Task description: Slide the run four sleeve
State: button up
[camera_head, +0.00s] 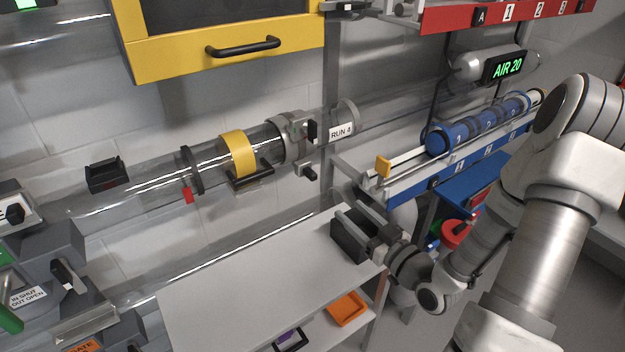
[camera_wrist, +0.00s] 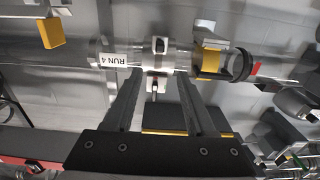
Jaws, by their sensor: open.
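The run four tube is clear and level along the wall, with a RUN 4 label (camera_head: 341,131) near its right end; the label is upside down in the wrist view (camera_wrist: 122,59). A yellow band (camera_head: 238,152) wraps the tube, with a black bar below it. It also shows in the wrist view (camera_wrist: 208,57). A black ring (camera_head: 191,170) with a red tag is left of the band, and a grey clamp collar (camera_head: 294,137) is right of it. I cannot tell which part is the sleeve. My gripper (camera_head: 362,224) is open and empty, apart from the tube, lower and to its right.
A white tabletop (camera_head: 250,270) lies below my gripper, with an orange tray (camera_head: 347,308) on the lower shelf. A yellow cabinet door (camera_head: 160,62) is above the tube. Blue canisters (camera_head: 480,127) lie on a rack at right. An AIR 20 display (camera_head: 507,67) hangs above.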

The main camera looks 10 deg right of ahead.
aim_at(315, 179)
jog(key=b+x, duration=0.1)
jog(key=x, duration=1.4)
jog(key=shift+w+a+b, duration=0.15)
jog(key=shift+w+b, duration=0.15)
jog(key=shift+b, duration=0.05)
grip_shut()
dwell(0.6)
